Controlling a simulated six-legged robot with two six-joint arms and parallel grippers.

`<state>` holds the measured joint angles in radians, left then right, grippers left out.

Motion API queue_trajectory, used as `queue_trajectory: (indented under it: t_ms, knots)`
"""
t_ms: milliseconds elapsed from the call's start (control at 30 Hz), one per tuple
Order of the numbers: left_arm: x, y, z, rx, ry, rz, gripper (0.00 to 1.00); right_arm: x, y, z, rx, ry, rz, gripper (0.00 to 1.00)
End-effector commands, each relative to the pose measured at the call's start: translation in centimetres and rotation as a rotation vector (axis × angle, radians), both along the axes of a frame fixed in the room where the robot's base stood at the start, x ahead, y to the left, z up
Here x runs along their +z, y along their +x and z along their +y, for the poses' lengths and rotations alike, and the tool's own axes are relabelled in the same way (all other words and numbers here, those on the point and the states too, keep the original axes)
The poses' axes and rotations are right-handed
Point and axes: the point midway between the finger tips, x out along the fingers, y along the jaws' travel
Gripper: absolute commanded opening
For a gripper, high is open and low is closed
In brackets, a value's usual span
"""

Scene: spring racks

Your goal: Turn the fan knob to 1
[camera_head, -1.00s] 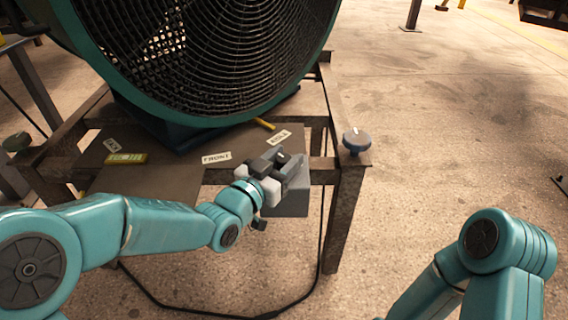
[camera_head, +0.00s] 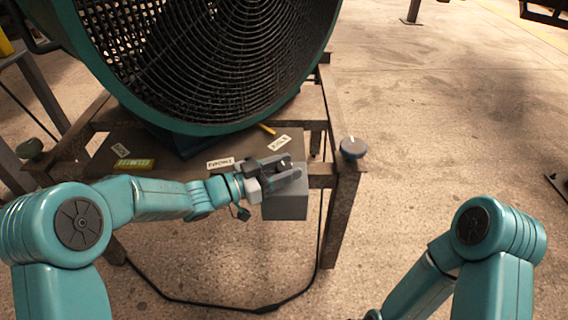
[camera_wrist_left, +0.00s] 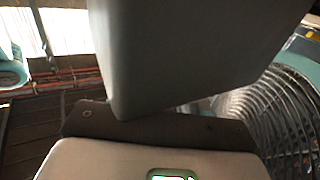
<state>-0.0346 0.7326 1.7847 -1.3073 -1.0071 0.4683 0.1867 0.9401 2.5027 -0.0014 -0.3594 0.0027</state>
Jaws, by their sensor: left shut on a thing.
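The large fan (camera_head: 200,60) with a teal rim and dark grille stands on a rusty metal table (camera_head: 345,215). A grey box (camera_head: 286,207) sits at the table's front edge. My left gripper (camera_head: 290,169) is at the top of this box, its fingers pointing right. It is shut on a small dark part between the fingers, which looks like the fan knob (camera_head: 283,162); the knob's pointer and any numbers cannot be read. In the left wrist view, large grey surfaces fill the middle and the knob is not clear.
A round blue-grey knob (camera_head: 353,148) stands at the table's right corner, and a dark green one (camera_head: 30,149) at the left. Paper labels (camera_head: 220,163) and a yellow-green item (camera_head: 134,164) lie on the tabletop. A cable (camera_head: 230,308) runs along the floor.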

Motion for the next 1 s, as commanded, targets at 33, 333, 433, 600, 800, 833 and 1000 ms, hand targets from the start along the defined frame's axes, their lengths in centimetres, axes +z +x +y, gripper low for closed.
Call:
queue_trajectory:
  t_ms: [33, 333, 433, 600, 800, 833, 1000]
  knots:
    - [0.0, 0.0, 0.0, -0.002, 0.000, 0.000, 0.14, 0.0, 0.0, 0.0, 0.001, 0.000, 0.000, 0.00]
    - [0.0, 0.0, -0.1, -0.002, 0.000, -0.001, 0.54, 0.0, 0.0, 0.0, 0.000, 0.000, 0.000, 0.00]
    - [0.0, 0.0, -0.1, -0.001, 0.000, -0.001, 0.64, 0.0, 0.0, 0.0, 0.000, 0.000, 0.000, 0.00]
    - [0.0, 0.0, 0.0, -0.001, 0.000, -0.001, 0.64, 0.0, 0.0, 0.0, 0.000, 0.000, 0.000, 0.00]
    - [0.0, -0.1, 0.1, 0.000, 0.000, -0.001, 0.64, 0.1, 0.0, 0.0, 0.000, 0.000, -0.001, 0.00]
    - [0.1, -0.1, 0.3, 0.000, 0.000, -0.001, 0.64, 0.1, 0.0, 0.0, 0.000, 0.000, 0.000, 0.00]
    - [0.3, -1.3, 2.7, 0.004, 0.000, 0.001, 0.64, 0.9, -0.1, 0.1, 0.005, 0.001, 0.002, 0.00]
